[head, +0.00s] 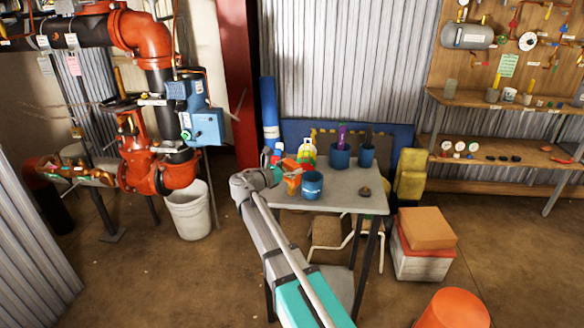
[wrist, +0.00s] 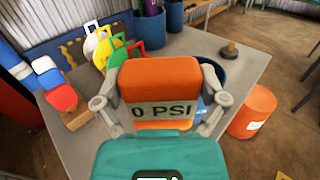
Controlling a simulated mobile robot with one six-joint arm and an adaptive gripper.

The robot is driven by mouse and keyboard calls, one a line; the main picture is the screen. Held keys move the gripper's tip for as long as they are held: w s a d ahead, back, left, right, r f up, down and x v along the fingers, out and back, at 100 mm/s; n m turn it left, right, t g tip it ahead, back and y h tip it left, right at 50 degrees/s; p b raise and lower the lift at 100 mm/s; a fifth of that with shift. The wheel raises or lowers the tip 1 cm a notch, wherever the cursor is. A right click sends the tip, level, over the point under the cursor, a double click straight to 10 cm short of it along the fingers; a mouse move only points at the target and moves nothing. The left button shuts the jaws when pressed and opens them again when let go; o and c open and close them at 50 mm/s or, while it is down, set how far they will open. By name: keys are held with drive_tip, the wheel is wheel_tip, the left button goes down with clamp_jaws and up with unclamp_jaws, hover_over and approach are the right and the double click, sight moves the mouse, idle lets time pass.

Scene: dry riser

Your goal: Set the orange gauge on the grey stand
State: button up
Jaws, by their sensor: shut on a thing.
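The orange gauge (wrist: 159,80) is a blocky orange piece with a grey band marked "0 PSI". My gripper (wrist: 160,100) is shut on it, one finger on each side, and holds it over the grey table (wrist: 255,72). In the head view my gripper (head: 279,174) is at the table's left part, with the orange gauge (head: 292,184) just beside a blue cup (head: 312,187). In the wrist view the gauge partly hides that cup. A small round brownish piece with a knob (head: 365,191) stands on the table's right part. I cannot make out a grey stand for certain.
Colored tags (wrist: 97,44) stand in a row behind the gauge. Red, white and blue pieces (wrist: 55,85) are at the left. More blue cups (head: 340,157) stand at the back. The table's right front is mostly clear. An orange bucket (head: 455,309) is on the floor.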

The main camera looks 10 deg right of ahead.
drive_tip(key=o, duration=0.8)
drive_tip(key=shift+r, duration=0.2)
drive_tip(key=v, duration=1.2)
drive_tip(key=shift+s+f, duration=0.1)
